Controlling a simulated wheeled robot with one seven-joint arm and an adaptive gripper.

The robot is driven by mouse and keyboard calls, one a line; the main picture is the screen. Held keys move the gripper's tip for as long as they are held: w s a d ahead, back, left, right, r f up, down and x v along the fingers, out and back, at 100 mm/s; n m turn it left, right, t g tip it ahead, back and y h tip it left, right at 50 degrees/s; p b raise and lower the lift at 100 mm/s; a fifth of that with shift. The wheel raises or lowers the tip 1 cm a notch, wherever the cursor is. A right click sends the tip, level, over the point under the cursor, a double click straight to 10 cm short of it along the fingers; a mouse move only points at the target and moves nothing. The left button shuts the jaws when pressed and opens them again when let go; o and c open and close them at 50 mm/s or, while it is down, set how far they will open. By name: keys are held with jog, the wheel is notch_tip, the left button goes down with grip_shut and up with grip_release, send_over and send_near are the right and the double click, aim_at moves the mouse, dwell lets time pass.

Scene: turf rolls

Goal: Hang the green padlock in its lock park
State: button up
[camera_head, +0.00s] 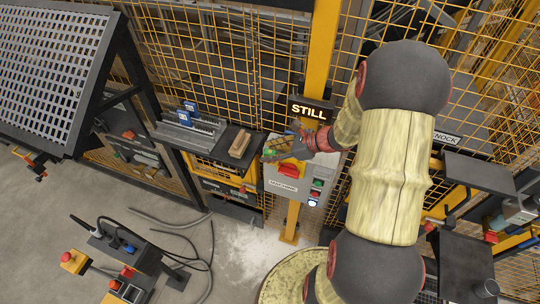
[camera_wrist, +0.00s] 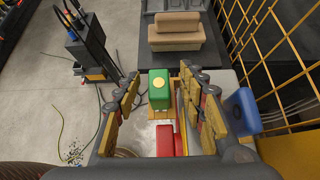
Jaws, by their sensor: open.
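The green padlock (camera_wrist: 160,88) shows in the wrist view between my open fingers, with a round yellow mark on its face. In the head view it is a small green patch (camera_head: 268,152) beside my gripper (camera_head: 288,146), at the top of a grey control box (camera_head: 275,184). My gripper (camera_wrist: 160,80) has a finger on each side of the padlock; I cannot tell whether either finger touches it. The padlock's shackle is hidden. A red handle (camera_wrist: 165,140) lies just below it and shows on the box front in the head view (camera_head: 289,170). I cannot make out which thing is the lock park.
A yellow post (camera_head: 322,50) with a STILL sign (camera_head: 309,111) and mesh fence stand close behind. A dark shelf left of the box holds a tan block (camera_head: 240,143) and a grey rack with blue tags (camera_head: 190,124). Open floor with cables lies in front.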

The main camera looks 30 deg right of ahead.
jog(key=shift+w+a+f, duration=0.15)
jog(key=shift+a, duration=0.05)
jog(key=shift+c, duration=0.8)
grip_shut()
